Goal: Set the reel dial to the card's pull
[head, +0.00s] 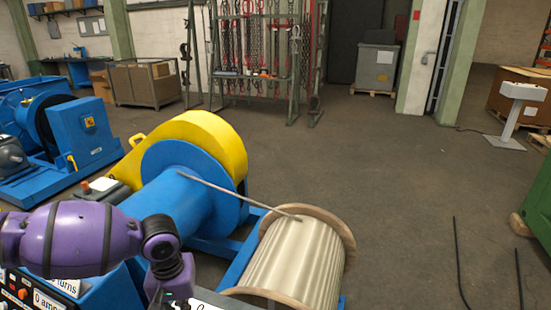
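A dark control panel (62,285) shows at the lower left, with small coloured knobs and labels reading "0 turns" and "0 amps", partly cut off. I cannot tell which knob is the reel dial. My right gripper is not in view.
A blue winch drum (180,205) with a yellow guard (218,138) stands behind my arm. A rope runs from it to a wooden-flanged reel (300,255) at bottom centre. Another blue machine (60,135) is at left. The floor (410,190) at right is largely clear.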

